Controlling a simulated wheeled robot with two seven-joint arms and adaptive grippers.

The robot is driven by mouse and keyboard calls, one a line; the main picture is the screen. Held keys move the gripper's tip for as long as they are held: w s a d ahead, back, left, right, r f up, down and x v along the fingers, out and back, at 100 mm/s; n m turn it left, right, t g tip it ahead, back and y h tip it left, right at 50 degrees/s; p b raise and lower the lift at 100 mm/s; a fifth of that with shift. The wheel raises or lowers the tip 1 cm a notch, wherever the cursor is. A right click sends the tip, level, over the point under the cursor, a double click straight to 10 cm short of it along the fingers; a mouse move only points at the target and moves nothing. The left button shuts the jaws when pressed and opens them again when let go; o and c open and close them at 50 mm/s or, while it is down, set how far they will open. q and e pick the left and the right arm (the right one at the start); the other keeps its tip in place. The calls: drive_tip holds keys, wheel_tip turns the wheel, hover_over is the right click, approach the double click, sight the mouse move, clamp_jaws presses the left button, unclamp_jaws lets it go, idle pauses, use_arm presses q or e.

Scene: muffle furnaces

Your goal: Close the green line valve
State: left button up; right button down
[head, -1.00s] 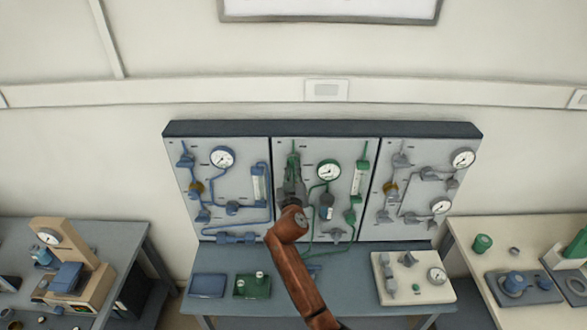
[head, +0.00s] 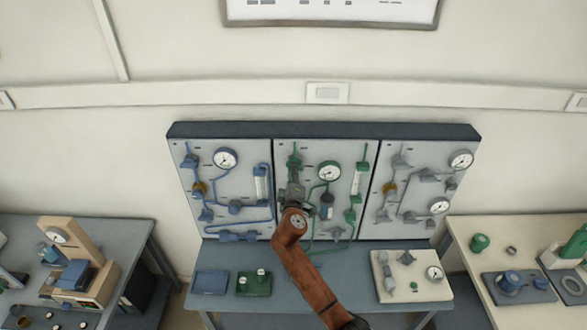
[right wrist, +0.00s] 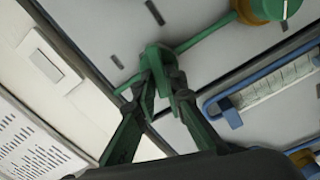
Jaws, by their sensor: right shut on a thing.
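The middle panel carries the green line, with a green valve (head: 295,161) at its upper left. My right gripper (head: 294,178) is at this valve and covers its lower part. In the right wrist view the two fingers (right wrist: 165,84) meet on the green valve (right wrist: 154,54), which is similar in colour to them. They are shut on it. The green pipe (right wrist: 206,36) runs from the valve to a brass-coloured fitting (right wrist: 256,8). How far the valve is turned cannot be made out. My left gripper is not in view.
A green-rimmed gauge (head: 328,172) and a green flow tube (head: 359,178) sit right of my gripper. Panels with blue lines (head: 250,150) and grey lines (head: 427,150) flank it. Below is a bench (head: 295,262) with a blue tray (head: 210,282) and a pale board (head: 430,291).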

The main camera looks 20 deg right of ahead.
drive_tip(key=shift+f+n+p, duration=0.1)
drive_tip(key=shift+n+p, duration=0.7)
drive_tip(key=shift+n, duration=1.2)
drive_tip(key=shift+f, duration=0.1)
drive_tip(key=c, duration=2)
unclamp_jaws()
drive_tip(key=shift+a, duration=0.1)
drive_tip(key=v, duration=1.2)
drive_tip(key=shift+s, duration=0.1)
